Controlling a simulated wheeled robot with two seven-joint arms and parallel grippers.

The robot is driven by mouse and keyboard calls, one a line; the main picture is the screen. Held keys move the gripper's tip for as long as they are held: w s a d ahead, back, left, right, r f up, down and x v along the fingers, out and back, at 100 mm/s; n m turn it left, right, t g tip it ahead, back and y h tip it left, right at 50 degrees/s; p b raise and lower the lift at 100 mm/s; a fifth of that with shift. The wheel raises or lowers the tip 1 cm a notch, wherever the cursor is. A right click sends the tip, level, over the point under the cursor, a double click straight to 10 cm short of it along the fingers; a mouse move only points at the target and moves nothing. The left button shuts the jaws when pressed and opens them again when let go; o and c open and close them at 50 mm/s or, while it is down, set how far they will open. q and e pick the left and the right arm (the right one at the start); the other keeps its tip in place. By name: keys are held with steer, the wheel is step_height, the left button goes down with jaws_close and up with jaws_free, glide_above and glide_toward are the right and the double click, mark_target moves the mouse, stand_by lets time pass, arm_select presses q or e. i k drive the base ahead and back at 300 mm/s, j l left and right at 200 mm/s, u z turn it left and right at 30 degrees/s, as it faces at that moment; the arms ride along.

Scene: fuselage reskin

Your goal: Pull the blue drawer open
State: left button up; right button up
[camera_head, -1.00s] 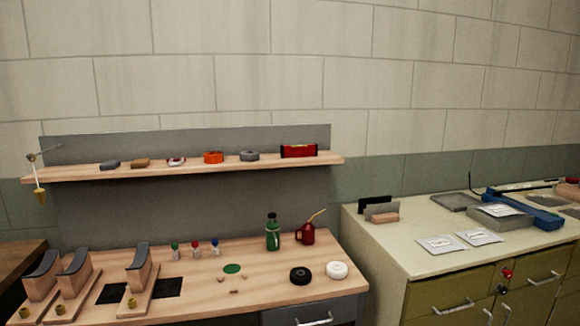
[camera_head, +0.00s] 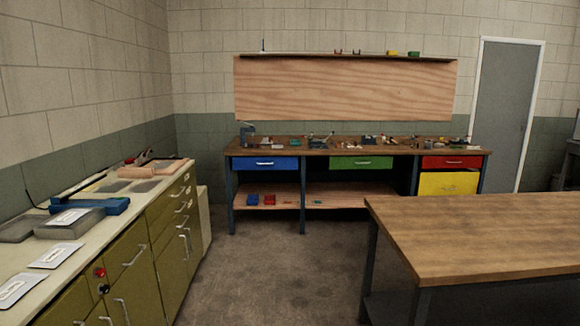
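The blue drawer (camera_head: 265,163) is at the left end of the workbench (camera_head: 345,147) against the far wall. It looks shut, its front level with the bench frame, and a pale horizontal handle (camera_head: 265,164) crosses its front. The drawer is well away from me across the floor. Neither of my grippers shows in the head view.
Olive cabinets (camera_head: 150,245) with a cream top run along the left. A wooden table (camera_head: 480,235) stands at the right front. Clear floor (camera_head: 270,265) lies between them, leading to the bench. A green drawer (camera_head: 361,163) and a red drawer (camera_head: 452,162) are further right.

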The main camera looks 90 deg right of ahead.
mark_target(283, 162)
steer(key=l+z, duration=0.1)
steer(key=z, duration=2.6)
steer(key=i, duration=2.15)
steer(key=i+l, duration=0.15)
steer(key=i, duration=2)
